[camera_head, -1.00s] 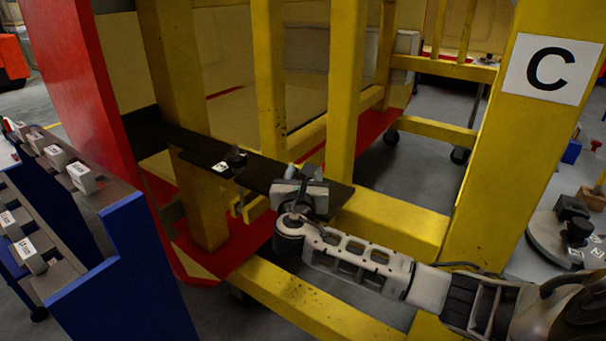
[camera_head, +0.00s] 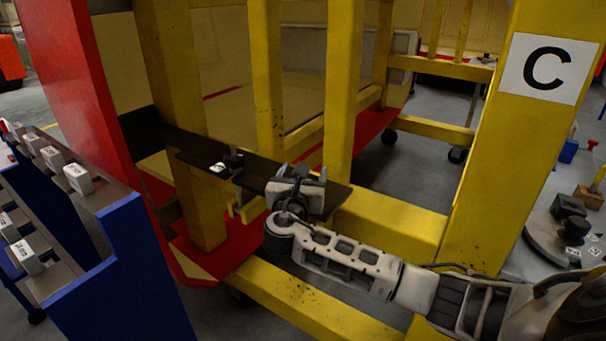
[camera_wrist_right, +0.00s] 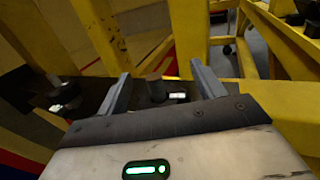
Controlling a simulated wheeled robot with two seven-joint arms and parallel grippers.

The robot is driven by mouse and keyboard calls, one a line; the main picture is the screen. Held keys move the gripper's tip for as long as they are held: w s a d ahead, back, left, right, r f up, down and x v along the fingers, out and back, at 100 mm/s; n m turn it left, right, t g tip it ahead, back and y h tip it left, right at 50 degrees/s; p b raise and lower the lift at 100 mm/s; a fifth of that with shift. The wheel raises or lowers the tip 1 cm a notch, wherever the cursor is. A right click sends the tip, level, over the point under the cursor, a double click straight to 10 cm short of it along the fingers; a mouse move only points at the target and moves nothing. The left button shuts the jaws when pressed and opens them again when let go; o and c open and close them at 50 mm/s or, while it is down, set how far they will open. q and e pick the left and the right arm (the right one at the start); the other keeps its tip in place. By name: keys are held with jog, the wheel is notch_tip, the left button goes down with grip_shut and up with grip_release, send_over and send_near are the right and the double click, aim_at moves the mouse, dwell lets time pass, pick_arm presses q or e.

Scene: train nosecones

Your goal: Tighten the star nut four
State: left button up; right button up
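My right gripper (camera_head: 302,173) is over the right end of the black bracket plate (camera_head: 255,175) on the yellow frame. The right wrist view shows its two fingers (camera_wrist_right: 160,84) spread apart. A dark star nut (camera_wrist_right: 155,87) stands between and beyond the fingers, with a gap on both sides and a small white label beside it. A second dark star nut (camera_head: 233,158) with a white label is further left on the plate; it also shows in the right wrist view (camera_wrist_right: 66,97). The label numbers are unreadable. In the head view my gripper hides the nearer nut. My left gripper is not in view.
Yellow uprights (camera_head: 340,90) rise behind the plate. A blue rack (camera_head: 140,270) with labelled grey blocks is at the left. A round grey table (camera_head: 550,240) is at the far right.

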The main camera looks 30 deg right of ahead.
jog(key=b+v, duration=0.1)
jog(key=v, duration=1.5)
jog(key=shift+b, duration=0.3)
jog(key=s+a+f+m+g+y, duration=0.1)
jog(key=s+a+f+m+y, duration=0.25)
jog(key=f, duration=0.55)
jog(key=s+a+f+m+g+y, duration=0.1)
jog(key=a+f+m+y, duration=0.25)
jog(key=f+y, duration=0.45)
jog(key=s+a+f+m+y, duration=0.1)
jog(key=s+f+m+y, duration=0.1)
jog(key=s+f+m, duration=0.2)
jog(key=s+a+f+m+y, duration=0.1)
jog(key=s+f+m, duration=0.4)
jog(key=m, duration=0.8)
jog(key=s+y, duration=0.1)
jog(key=s, duration=0.1)
jog(key=shift+s+a+f+g, duration=0.2)
jog(key=shift+s+a+g, duration=0.05)
jog(key=shift+s+g, duration=0.15)
